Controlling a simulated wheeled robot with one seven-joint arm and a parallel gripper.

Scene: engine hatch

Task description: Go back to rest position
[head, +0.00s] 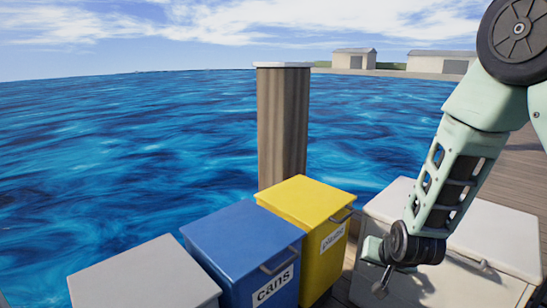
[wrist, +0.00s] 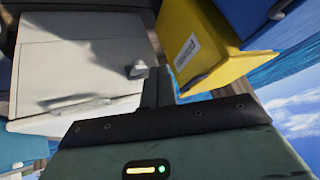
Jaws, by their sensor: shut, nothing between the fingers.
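My gripper (head: 381,287) hangs low at the right of the head view, in front of the pale chest (head: 480,230), with the arm bent down from above. It is shut and holds nothing. In the wrist view the closed fingers (wrist: 157,88) stick out from the dark mount, seen against the chest (wrist: 75,45) and the gap beside the yellow bin (wrist: 200,45). The head view does not show clearly whether the gripper touches the chest.
A yellow bin (head: 308,205), a blue bin (head: 243,240) labelled "cans" and a grey-lidded bin (head: 145,275) stand in a row, all lids down. A wooden post (head: 282,125) rises behind them. Water lies beyond; dock planks (head: 525,165) show at right.

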